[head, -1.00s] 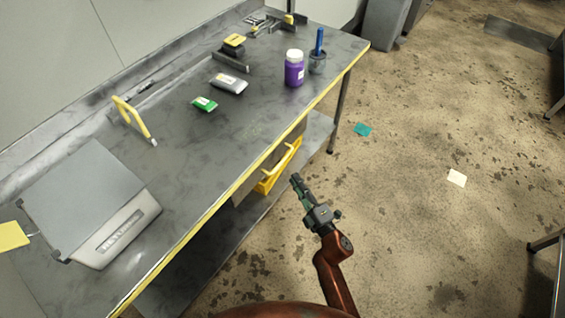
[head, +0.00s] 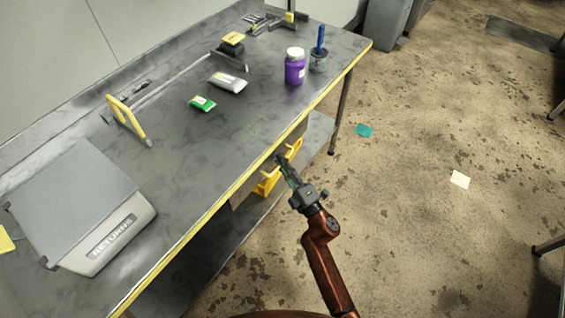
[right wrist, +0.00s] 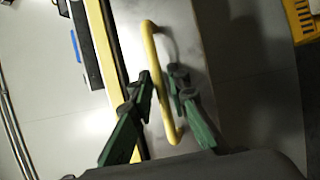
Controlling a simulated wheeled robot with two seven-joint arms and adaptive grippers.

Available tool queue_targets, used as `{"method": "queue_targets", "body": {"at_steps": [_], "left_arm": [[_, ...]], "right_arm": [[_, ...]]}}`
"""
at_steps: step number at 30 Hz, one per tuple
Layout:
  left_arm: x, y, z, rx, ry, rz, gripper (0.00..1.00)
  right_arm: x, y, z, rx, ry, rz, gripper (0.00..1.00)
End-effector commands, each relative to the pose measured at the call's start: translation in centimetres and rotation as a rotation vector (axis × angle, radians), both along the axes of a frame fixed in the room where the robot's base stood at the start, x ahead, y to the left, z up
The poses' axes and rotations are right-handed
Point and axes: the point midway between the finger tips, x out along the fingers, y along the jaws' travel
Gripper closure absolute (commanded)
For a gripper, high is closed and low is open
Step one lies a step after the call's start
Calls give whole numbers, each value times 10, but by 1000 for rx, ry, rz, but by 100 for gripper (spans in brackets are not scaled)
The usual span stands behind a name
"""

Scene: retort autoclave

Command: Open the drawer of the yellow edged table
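The grey table (head: 185,140) with a yellow edge (head: 215,202) runs diagonally across the head view. Its grey drawer front (head: 242,190) is under the near edge and looks closed. The yellow bar handle (right wrist: 153,60) stands off the drawer front in the right wrist view. My right gripper (right wrist: 160,78) is open, with its green and dark fingers on either side of the handle's lower half. In the head view the right gripper (head: 283,160) is at the drawer and partly hides the handle. My left gripper is not in view.
A returns box (head: 85,205), a purple jar (head: 295,68), small packets and tools are on the tabletop. A yellow crate (head: 265,187) is on the lower shelf, partly hidden. The floor to the right is mostly open, with a teal card (head: 364,131) and a white card (head: 460,179).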

Motion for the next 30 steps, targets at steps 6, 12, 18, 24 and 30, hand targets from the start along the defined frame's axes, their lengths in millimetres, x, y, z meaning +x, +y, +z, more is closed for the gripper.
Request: {"method": "queue_targets", "body": {"at_steps": [6, 12, 18, 24, 30], "left_arm": [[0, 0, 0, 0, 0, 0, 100], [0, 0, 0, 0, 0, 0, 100], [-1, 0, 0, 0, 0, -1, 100], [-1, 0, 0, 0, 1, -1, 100], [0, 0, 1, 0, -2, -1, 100]], "right_arm": [[0, 0, 0, 1, 1, 0, 95], [0, 0, -1, 0, 1, 0, 100], [0, -1, -1, 0, 1, 0, 100], [0, -1, -1, 0, 2, -1, 100], [-3, 1, -1, -1, 3, 6, 100]]}}
